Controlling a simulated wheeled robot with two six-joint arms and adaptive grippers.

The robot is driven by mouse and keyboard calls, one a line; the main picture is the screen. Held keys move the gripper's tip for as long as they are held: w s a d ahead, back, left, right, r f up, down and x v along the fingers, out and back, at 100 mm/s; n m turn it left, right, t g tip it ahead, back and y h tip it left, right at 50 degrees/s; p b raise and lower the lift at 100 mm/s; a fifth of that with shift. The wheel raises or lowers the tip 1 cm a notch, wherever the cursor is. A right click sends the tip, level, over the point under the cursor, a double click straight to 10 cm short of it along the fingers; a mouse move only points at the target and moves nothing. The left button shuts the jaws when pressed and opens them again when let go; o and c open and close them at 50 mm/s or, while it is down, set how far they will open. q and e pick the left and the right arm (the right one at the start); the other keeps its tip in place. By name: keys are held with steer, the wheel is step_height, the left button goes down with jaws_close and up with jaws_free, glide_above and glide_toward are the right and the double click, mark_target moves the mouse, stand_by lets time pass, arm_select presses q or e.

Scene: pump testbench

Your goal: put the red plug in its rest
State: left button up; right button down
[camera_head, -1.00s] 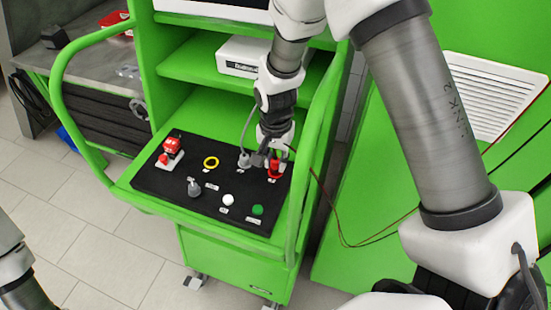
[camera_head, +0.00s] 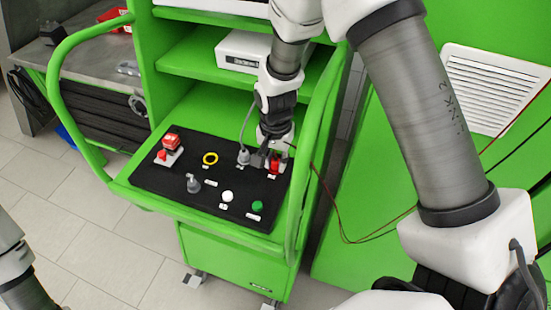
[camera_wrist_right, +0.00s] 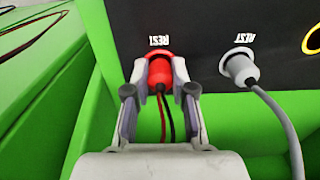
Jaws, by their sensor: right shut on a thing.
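The red plug (camera_wrist_right: 159,74) is between the fingers of my right gripper (camera_wrist_right: 160,82) in the right wrist view. The gripper is shut on it. The plug's front end is at a red round collar on the black panel (camera_wrist_right: 205,25), beside a REST label. I cannot tell how deep it sits. A red and a black wire trail from its back. In the head view the red plug (camera_head: 275,162) is partly hidden by my right gripper (camera_head: 267,159) at the panel's right end. My left gripper is out of view.
A grey plug (camera_wrist_right: 240,68) with a grey cable sits at another REST label beside the red plug. The panel also holds a yellow ring (camera_head: 210,158), a red switch (camera_head: 171,142), a white button (camera_head: 227,196) and a green button (camera_head: 257,206). Green rails (camera_head: 314,140) flank the cart.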

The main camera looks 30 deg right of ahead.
steer(key=shift+f, duration=0.2)
steer(key=c, duration=0.5)
jaws_free()
steer(key=shift+r, duration=0.15)
step_height(320, 180, up, 8)
steer(key=p, duration=0.7)
stand_by(0.5)
stand_by(0.4)
